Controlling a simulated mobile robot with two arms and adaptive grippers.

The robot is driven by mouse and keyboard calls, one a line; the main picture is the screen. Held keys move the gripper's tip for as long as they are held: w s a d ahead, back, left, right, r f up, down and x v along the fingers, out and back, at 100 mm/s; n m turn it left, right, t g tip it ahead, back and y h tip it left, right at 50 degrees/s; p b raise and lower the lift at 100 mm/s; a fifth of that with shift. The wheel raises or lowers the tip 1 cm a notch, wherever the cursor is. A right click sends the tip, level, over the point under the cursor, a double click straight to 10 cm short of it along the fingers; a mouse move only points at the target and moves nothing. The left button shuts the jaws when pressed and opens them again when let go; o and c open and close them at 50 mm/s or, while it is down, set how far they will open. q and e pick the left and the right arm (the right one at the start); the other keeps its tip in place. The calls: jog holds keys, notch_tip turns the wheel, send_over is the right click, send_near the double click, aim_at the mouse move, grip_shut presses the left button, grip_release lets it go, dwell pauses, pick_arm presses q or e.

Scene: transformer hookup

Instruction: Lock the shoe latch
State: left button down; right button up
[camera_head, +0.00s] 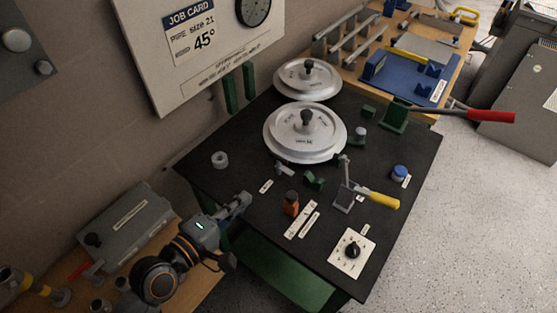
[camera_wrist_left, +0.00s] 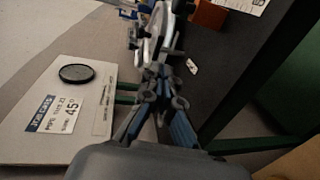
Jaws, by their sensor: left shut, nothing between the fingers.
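My left gripper (camera_head: 243,200) comes in from the left, over the left edge of the black-topped table (camera_head: 228,178). Its fingers are shut and empty; they also show in the left wrist view (camera_wrist_left: 160,80). No part is clearly labelled as the shoe latch. A small green block (camera_head: 314,180) lies right of the gripper, beside a small grey fitting (camera_head: 284,169). A toggle lever with a yellow handle (camera_head: 384,200) stands farther right on a grey base. All are apart from the gripper. My right gripper is out of view.
Two stacked-looking pale discs with black knobs, near (camera_head: 305,130) and far (camera_head: 307,78), fill the table's back. An orange block (camera_head: 291,204), a dial plate (camera_head: 352,251) and a red-handled lever (camera_head: 490,116) stand around. The job card board (camera_head: 205,50) is on the wall.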

pick_arm(q)
jog(key=p, duration=0.1)
send_near(286, 164)
jog(key=p+x, duration=0.1)
jog(key=x, duration=0.5)
jog(key=shift+w+d+f, duration=0.1)
jog(key=shift+w, duration=0.2)
jog(key=shift+w+d+f, duration=0.1)
jog(key=shift+w+d, duration=0.05)
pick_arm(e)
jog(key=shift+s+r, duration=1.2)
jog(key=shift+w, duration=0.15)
pick_arm(q)
jog(key=shift+p, duration=0.35)
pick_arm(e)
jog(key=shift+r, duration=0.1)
pick_arm(q)
jog(key=shift+d+n+t+y+p, duration=0.15)
jog(key=shift+n+t+y+p, duration=0.2)
jog(key=shift+p, duration=0.2)
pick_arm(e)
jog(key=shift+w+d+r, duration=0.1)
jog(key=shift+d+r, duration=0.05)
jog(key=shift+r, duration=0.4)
